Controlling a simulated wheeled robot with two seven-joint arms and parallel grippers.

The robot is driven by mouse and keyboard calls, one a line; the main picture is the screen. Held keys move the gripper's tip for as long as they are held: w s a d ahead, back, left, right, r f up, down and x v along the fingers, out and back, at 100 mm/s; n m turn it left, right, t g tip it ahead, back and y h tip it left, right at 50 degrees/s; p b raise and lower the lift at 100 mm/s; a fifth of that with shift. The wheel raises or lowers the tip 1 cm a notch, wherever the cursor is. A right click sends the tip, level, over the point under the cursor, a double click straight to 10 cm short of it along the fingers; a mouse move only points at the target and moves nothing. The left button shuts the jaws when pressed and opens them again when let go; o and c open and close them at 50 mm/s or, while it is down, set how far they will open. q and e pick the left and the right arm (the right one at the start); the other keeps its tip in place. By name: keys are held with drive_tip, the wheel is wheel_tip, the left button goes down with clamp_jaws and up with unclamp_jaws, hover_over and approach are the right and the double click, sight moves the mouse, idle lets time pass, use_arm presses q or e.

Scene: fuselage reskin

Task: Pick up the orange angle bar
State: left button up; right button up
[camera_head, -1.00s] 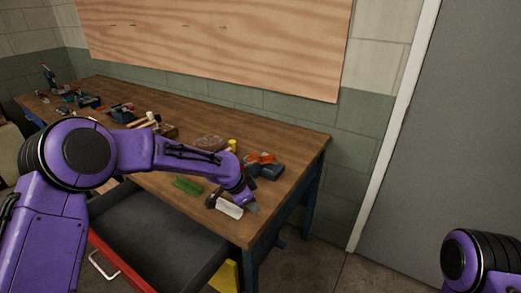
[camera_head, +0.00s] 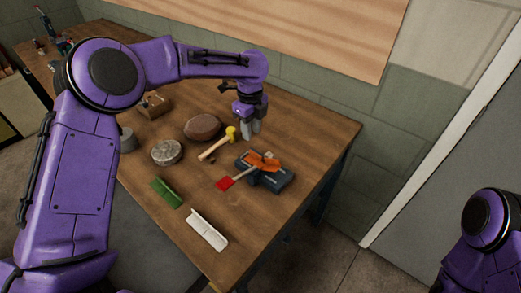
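An orange piece (camera_head: 262,162) lies on a dark blue case or tool near the right end of the wooden table. I cannot tell whether it is the angle bar. A green angle bar (camera_head: 166,192) and a white angle bar (camera_head: 207,230) lie near the front edge. My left gripper (camera_head: 250,129) points down above the table, behind the orange piece and apart from it in the picture. Nothing shows held in it, but its finger gap is unclear. My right gripper is out of view; only part of my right arm shows at the lower right.
The dark blue item (camera_head: 268,178) has a red-headed tool (camera_head: 226,184) beside it. A yellow-headed mallet (camera_head: 219,142), a brown rounded object (camera_head: 202,127) and a grey round object (camera_head: 167,152) lie to the left. A plywood panel (camera_head: 290,30) is on the wall behind.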

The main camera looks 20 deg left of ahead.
sight(250, 150)
use_arm(q)
drive_tip(key=f, duration=0.1)
drive_tip(key=s+f+p, duration=0.1)
drive_tip(key=f, duration=0.1)
drive_tip(key=shift+s+a, duration=0.1)
drive_tip(key=shift+s, duration=0.1)
drive_tip(key=f, duration=0.1)
drive_tip(key=w+f+p, duration=0.1)
drive_tip(key=f, duration=0.2)
drive_tip(key=shift+w+a+f+p, duration=0.2)
drive_tip(key=shift+w+f+p, duration=0.15)
drive_tip(key=shift+f, duration=0.3)
drive_tip(key=shift+s+r, duration=0.1)
drive_tip(key=shift+s, duration=0.15)
clamp_jaws()
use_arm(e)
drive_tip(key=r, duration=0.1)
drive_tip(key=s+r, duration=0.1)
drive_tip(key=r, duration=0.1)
